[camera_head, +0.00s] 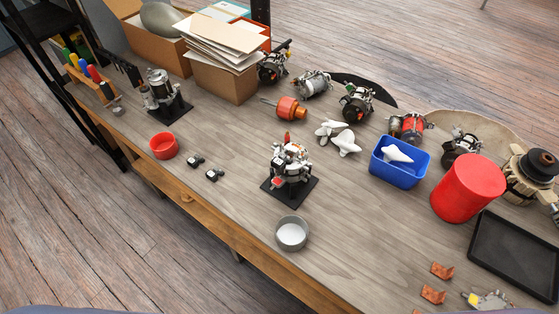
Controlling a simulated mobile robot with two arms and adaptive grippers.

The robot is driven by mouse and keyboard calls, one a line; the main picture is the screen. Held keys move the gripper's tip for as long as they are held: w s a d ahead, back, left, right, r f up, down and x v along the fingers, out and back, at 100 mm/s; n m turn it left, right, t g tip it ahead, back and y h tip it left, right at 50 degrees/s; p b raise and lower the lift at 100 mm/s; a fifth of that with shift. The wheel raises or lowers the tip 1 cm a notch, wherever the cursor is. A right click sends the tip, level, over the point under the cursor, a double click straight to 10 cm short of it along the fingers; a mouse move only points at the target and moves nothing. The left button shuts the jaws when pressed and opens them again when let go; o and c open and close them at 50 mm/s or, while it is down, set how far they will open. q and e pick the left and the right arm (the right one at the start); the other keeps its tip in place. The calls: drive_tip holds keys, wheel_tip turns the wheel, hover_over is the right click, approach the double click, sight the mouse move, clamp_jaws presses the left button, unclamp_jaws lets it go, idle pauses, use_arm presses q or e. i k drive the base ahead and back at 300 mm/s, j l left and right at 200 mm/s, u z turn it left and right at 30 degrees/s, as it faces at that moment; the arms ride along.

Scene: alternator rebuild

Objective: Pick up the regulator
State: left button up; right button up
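I cannot tell for sure which part is the regulator. Two small dark parts (195,161) and (214,175) lie near the table's front edge, apart from each other. A silver and yellow part (488,300) lies at the bottom right, cut off by the picture's edge. A partly assembled alternator (290,160) with white and orange pieces stands on a black square base (301,198) mid-table. Neither of my grippers is in the view.
A red bowl (164,146), a grey round dish (291,232), a blue bin (398,174), a red cylinder (468,189) and a black tray (508,262) stand on the table (235,150). Copper-coloured brackets (442,271) lie at lower right. Boxes (225,82) and several alternators stand behind.

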sight(280, 163)
drive_tip(key=i+j+z, duration=0.1)
drive_tip(key=j+z, duration=0.25)
drive_tip(key=j, duration=0.5)
drive_tip(key=j+z, duration=0.3)
drive_tip(key=j, duration=0.5)
